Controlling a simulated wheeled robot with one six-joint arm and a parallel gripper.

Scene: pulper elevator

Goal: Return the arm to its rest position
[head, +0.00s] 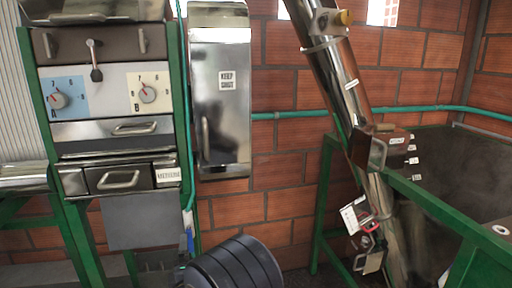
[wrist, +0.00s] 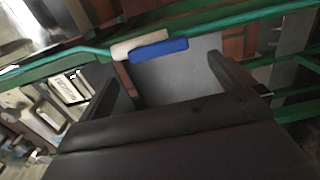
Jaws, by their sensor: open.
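My gripper (wrist: 163,68) shows in the wrist view, with its two dark fingers spread wide apart and nothing held between them. Its broad dark body fills the bottom of that view. Beyond the fingers are a grey panel (wrist: 180,85) and a blue and white handle-like piece (wrist: 158,47). I cannot tell how far they are from the fingertips. In the head view a dark ribbed part of my arm shows at the bottom centre, and the gripper fingers cannot be made out there.
A control panel with two dials (head: 98,92) and drawers stands at left on a green frame. A closed metal cabinet (head: 220,100) hangs on the brick wall. A slanted metal tube (head: 335,70) and a green-railed tank (head: 450,225) stand at right. A teal pipe (head: 430,108) crosses the wall.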

